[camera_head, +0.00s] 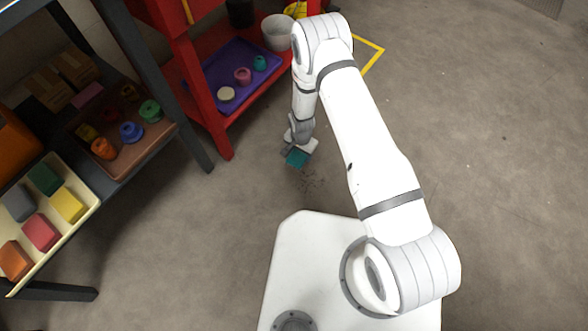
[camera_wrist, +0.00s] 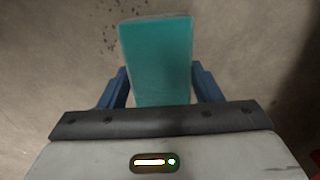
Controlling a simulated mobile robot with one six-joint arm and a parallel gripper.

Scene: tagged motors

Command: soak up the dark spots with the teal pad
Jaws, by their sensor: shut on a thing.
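The teal pad (camera_wrist: 157,55) is held between the two blue fingers of my gripper (camera_wrist: 160,88) in the wrist view. My gripper (camera_head: 297,154) is shut on the pad, which also shows as a small teal patch (camera_head: 297,158) in the head view. The dark spots (camera_head: 312,182) are small specks on the grey floor, just below and right of the pad in the head view. Some specks (camera_wrist: 110,35) also show left of the pad in the wrist view. I cannot tell whether the pad touches the floor.
At left, a dark-framed table bears a cream tray (camera_head: 71,229) of coloured blocks and a brown tray (camera_head: 113,168) of coloured parts. A red shelf (camera_head: 190,88) holds a purple tray (camera_head: 216,72) and a white bucket (camera_head: 278,32). The floor (camera_head: 490,130) at right is clear.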

